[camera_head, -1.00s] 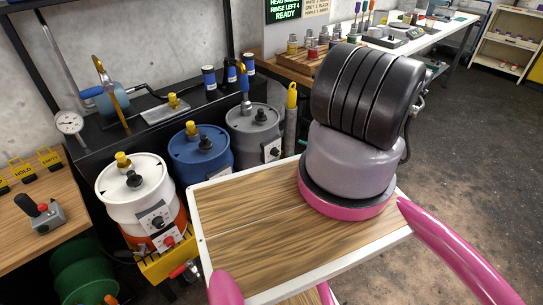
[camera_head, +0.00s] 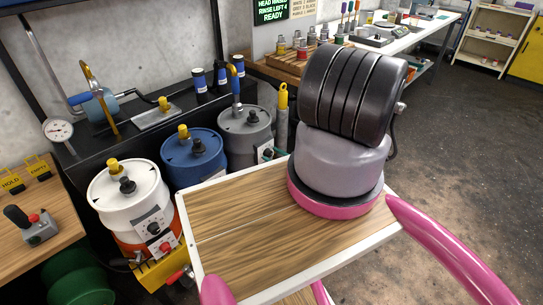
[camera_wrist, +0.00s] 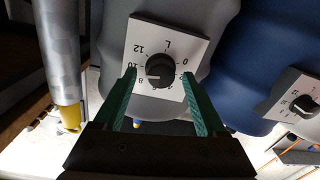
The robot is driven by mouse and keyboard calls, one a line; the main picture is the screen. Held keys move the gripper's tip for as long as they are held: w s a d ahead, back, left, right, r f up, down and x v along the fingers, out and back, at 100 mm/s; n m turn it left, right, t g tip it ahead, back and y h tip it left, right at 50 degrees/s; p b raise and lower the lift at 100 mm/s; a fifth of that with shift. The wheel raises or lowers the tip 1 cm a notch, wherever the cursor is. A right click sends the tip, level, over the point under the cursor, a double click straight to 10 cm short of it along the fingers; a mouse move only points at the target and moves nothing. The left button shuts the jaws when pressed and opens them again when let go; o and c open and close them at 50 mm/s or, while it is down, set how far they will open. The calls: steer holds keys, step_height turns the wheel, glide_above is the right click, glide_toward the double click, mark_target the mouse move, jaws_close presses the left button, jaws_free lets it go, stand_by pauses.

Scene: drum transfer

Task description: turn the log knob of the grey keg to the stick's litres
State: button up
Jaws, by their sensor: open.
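The grey keg (camera_head: 238,148) stands at the right end of the row of kegs in the head view. Its white dial plate (camera_wrist: 192,32) fills the middle of the wrist view, upside down, marked L with numbers from 0 to 12. A grey tube with a yellow top (camera_head: 282,118) stands beside the keg. I cannot make out a stick reading.
The blue keg (camera_head: 193,160) stands just left of the grey one, and its dial shows in the wrist view (camera_wrist: 296,98). The white-and-orange keg (camera_head: 120,208) is further left. A black bench (camera_head: 85,155) with bottles and a crank lies behind. Open floor (camera_head: 455,150) lies to the right.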

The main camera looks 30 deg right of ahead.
steer(key=shift+w+a, duration=0.2)
steer(key=shift+w, duration=0.2)
jaws_close()
